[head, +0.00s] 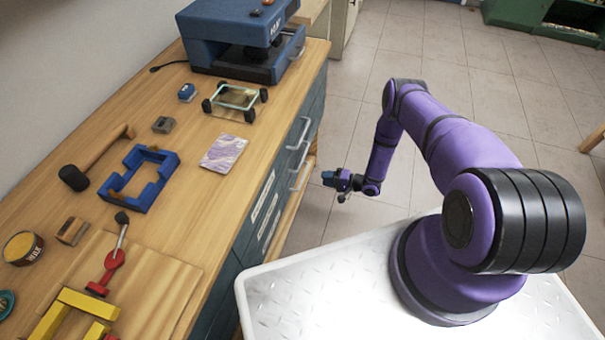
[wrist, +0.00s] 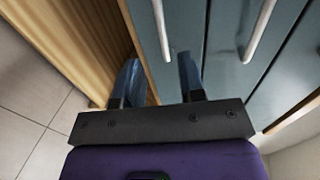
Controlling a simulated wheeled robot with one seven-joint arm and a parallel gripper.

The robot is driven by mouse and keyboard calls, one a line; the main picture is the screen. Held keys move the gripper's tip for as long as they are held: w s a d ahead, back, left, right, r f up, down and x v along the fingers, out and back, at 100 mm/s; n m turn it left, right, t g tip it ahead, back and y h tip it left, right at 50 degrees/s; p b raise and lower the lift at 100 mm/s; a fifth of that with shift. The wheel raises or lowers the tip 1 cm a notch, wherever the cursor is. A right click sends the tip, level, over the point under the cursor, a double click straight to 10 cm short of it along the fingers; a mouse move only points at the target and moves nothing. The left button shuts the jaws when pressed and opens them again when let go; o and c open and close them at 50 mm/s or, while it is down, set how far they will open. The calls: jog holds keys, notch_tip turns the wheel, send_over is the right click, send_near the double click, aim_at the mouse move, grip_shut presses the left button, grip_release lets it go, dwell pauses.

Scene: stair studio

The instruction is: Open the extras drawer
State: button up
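The blue-grey drawer fronts (head: 262,222) line the side of the wooden workbench, with several silver bar handles (head: 303,176). Two pale labels show on the fronts, but I cannot read them, so I cannot tell which drawer is the extras one. My gripper (head: 329,179) is off the bench side, close to the lowest visible handle. In the wrist view my gripper (wrist: 158,82) is open and empty, its two blue fingers apart. One handle (wrist: 162,30) lies ahead between the finger lines; a second handle (wrist: 260,32) is to the right. No contact with a handle shows.
A light wooden strip (wrist: 72,45) runs left of the drawer fronts in the wrist view. The tiled floor (head: 345,115) beside the bench is clear.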

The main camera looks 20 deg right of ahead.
aim_at(304, 175)
jog(key=x, duration=1)
jog(key=shift+a, duration=0.1)
grip_shut()
